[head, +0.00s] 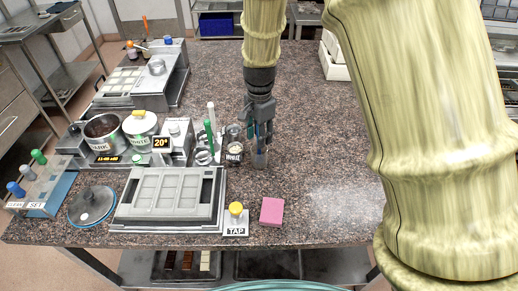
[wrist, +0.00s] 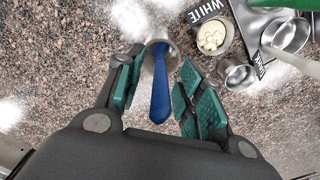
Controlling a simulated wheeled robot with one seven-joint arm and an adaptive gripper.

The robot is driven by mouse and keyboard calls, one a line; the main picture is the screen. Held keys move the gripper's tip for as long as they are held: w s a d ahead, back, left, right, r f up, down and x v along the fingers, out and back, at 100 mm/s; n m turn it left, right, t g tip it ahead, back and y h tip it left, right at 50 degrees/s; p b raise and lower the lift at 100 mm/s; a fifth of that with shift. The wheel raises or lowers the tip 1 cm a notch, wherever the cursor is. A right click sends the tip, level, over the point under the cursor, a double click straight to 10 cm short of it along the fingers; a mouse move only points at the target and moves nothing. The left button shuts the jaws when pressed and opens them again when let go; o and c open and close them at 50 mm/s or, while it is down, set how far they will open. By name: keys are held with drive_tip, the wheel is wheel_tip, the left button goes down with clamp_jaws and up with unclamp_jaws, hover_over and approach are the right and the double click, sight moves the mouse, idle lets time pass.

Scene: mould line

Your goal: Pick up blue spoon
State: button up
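In the wrist view the blue spoon (wrist: 160,95) shows as a long blue handle rising toward the camera. Its lower end is in a small metal cup (wrist: 151,58); the bowl is hidden. My gripper (wrist: 160,88) is open, with its green-padded fingers on either side of the handle. Gaps show between handle and pads, wider on the left. In the head view my gripper (head: 259,133) points down just above the metal cup (head: 260,160) on the speckled counter. The spoon is hard to tell from the fingers there.
Left of my gripper stand a jar of white pieces (head: 234,150) and a green-handled tool (head: 209,135). A mould tray (head: 170,228), the yellow-topped TAP button (head: 236,211) and a pink block (head: 271,211) lie nearer. The counter (head: 325,150) is clear to the right.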

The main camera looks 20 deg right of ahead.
clamp_jaws()
drive_tip(key=shift+r, duration=0.15)
